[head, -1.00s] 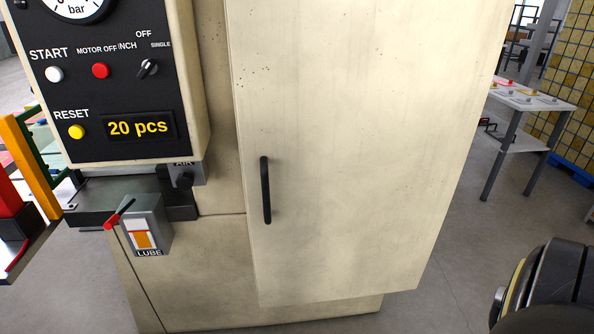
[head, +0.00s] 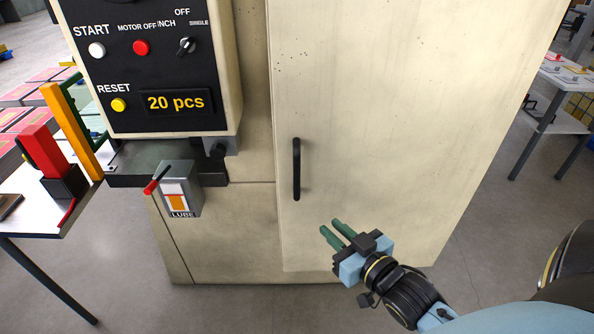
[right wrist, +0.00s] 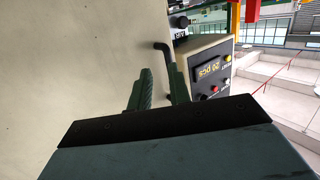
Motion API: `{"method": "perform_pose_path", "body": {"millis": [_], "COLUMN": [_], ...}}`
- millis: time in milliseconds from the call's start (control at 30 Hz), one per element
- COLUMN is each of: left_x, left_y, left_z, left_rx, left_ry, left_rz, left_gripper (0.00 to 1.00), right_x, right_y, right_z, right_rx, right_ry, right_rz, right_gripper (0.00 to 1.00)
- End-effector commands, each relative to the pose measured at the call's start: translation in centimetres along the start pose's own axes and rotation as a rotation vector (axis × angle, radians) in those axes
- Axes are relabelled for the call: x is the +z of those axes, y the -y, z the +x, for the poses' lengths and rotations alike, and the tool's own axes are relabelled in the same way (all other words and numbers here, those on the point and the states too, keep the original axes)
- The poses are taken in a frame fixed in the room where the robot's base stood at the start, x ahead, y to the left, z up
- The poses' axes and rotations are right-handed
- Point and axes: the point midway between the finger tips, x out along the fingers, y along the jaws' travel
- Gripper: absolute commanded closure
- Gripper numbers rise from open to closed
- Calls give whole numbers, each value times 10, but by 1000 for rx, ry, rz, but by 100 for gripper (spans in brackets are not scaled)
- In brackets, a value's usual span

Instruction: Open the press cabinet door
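The press cabinet door (head: 390,130) is a tall cream panel in the head view, and no open gap shows along its left edge. Its handle (head: 296,168) is a black vertical bar near that edge. My right gripper (head: 330,226) is in front of the door's lower part, below and to the right of the handle, not touching it. Its two green fingers are apart with nothing between them. In the right wrist view the fingers (right wrist: 160,85) point toward the black handle (right wrist: 163,48), which is partly hidden behind one finger. My left gripper is not in view.
Left of the door is the control panel (head: 150,65), with a grey LUBE box (head: 181,190) and its red lever below. A table with a red fixture (head: 42,150) stands at far left. Another table (head: 555,120) is at right. The floor before the cabinet is clear.

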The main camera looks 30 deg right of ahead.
Motion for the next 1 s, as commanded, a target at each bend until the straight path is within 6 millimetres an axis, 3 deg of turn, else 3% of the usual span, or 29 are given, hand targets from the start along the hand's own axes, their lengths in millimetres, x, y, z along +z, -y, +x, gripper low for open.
{"method": "perform_pose_path", "body": {"millis": [33,100,200,467,1000], "left_x": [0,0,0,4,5], "left_y": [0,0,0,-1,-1], "left_z": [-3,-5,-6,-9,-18], "left_rx": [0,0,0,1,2], "left_ry": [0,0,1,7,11], "left_rz": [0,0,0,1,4], "left_gripper": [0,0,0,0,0], "right_x": [-26,-49,-67,-76,-87], "right_y": [2,4,7,8,11], "right_z": [-4,-9,-12,11,102], "right_rx": [-8,-16,-24,-27,-26], "right_ry": [-43,-86,-120,-133,-131], "right_rz": [-1,-2,-2,-1,-3], "right_gripper": [81,81,81,81,81]}}
